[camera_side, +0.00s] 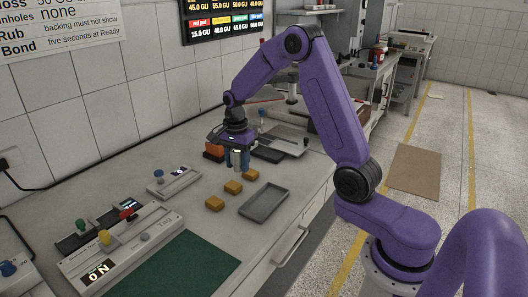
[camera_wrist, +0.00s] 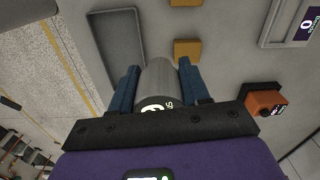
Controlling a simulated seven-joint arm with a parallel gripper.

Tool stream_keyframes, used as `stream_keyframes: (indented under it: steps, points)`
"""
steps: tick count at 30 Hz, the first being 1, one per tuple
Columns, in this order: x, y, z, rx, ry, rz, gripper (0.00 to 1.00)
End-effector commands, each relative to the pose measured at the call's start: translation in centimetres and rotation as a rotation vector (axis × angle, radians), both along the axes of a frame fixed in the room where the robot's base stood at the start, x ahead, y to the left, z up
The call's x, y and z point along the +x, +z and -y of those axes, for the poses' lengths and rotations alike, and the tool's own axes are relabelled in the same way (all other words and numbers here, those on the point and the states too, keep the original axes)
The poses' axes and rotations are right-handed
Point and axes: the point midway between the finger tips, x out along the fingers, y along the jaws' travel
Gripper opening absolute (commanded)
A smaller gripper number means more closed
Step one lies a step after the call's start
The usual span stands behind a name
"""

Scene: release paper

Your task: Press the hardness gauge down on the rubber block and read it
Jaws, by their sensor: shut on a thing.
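My gripper (camera_side: 238,163) is shut on a silver cylinder with a dark, marked top, which looks like the hardness gauge (camera_side: 237,157). In the wrist view the gauge (camera_wrist: 160,80) sits upright between the two blue fingers (camera_wrist: 158,68); its readout is only partly visible and I cannot read it. Three small amber blocks lie on the bench in front of the gripper: a near one (camera_side: 214,203), a middle one (camera_side: 233,187) and a far one (camera_side: 250,174). I cannot tell which is the rubber block. The gauge's lower end looks apart from all three.
A grey tray (camera_side: 264,203) lies right of the blocks. A small white device (camera_side: 174,181), a larger console (camera_side: 118,248) and a green mat (camera_side: 180,268) are at left and front. A wall screen (camera_side: 226,14) hangs behind.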

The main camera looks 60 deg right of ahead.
Motion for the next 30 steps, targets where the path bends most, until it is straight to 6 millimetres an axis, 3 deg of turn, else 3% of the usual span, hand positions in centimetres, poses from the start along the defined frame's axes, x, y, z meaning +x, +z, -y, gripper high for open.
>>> stream_keyframes:
  steps: [3, 10, 30]
  points:
    - [2.3, -1.6, -3.2, 0.001, 0.101, -0.002, 0.15]
    - [4.3, -3.3, -6.6, 0.001, 0.208, 0.0, 0.15]
    - [4.5, -7.7, -7.1, 0.002, 0.222, -0.001, 0.15]
